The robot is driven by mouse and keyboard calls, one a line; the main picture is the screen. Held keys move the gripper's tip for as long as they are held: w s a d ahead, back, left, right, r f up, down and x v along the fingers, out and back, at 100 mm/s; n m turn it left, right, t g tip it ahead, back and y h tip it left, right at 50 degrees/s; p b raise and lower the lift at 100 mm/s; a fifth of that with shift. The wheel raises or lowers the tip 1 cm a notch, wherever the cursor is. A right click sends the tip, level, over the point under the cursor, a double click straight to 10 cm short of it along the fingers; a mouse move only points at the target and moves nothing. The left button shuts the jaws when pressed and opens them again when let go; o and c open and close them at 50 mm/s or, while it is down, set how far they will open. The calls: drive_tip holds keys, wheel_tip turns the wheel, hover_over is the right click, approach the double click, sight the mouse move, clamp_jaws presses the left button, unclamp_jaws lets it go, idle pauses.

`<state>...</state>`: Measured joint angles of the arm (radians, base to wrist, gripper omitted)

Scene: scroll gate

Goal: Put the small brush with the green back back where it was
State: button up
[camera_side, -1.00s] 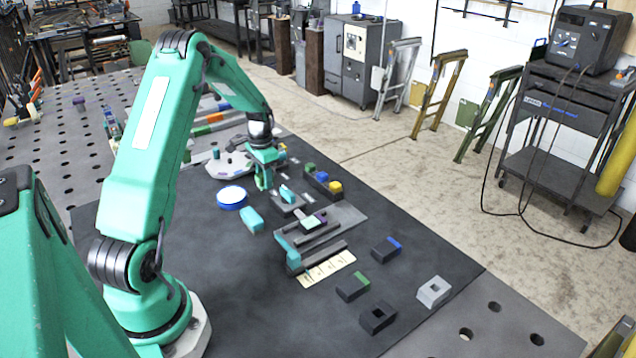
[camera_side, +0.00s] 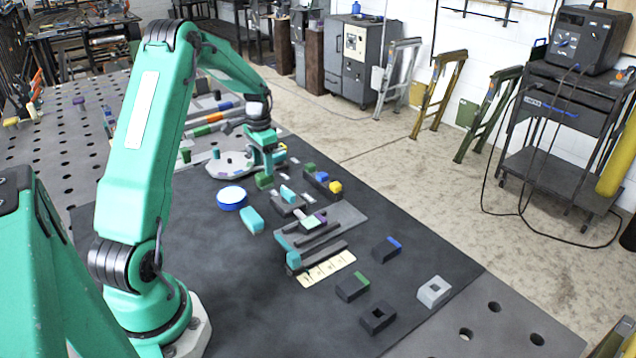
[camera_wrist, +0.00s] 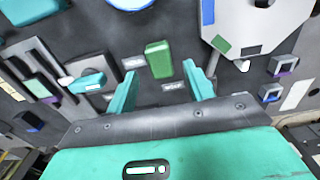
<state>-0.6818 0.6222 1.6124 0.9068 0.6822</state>
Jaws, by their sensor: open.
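A small green block (camera_side: 264,181), which looks like the green-backed brush, lies on the dark mat. Its bristles do not show. In the wrist view the green block (camera_wrist: 159,59) lies between two small white labels. My gripper (camera_side: 272,172) is just above and beside it in the side view. In the wrist view my gripper (camera_wrist: 163,82) has its two teal fingers spread wide apart, with nothing held between them. The block appears just beyond the fingertips and clear of both.
A round blue-rimmed dish (camera_side: 232,197) and a teal block (camera_side: 252,221) stand nearby. A pale plate (camera_side: 230,166) lies behind the gripper. A dark holder with coloured blocks (camera_side: 322,182) is to the right.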

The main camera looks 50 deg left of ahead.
sight(264, 174)
wheel_tip(264, 174, up, 7)
idle(0.4)
idle(0.4)
drive_tip(key=s+d+r+t+y, duration=0.1)
drive_tip(key=s+d+r, duration=0.1)
drive_tip(key=d+r, duration=0.6)
drive_tip(key=s+d+r+t, duration=0.2)
drive_tip(key=d+r, duration=0.2)
drive_tip(key=d, duration=0.7)
drive_tip(key=s+d+t+h, duration=0.1)
drive_tip(key=s+d+t, duration=0.1)
drive_tip(key=s+d, duration=1.1)
drive_tip(key=shift+f+t, duration=0.15)
drive_tip(key=shift+t, duration=0.15)
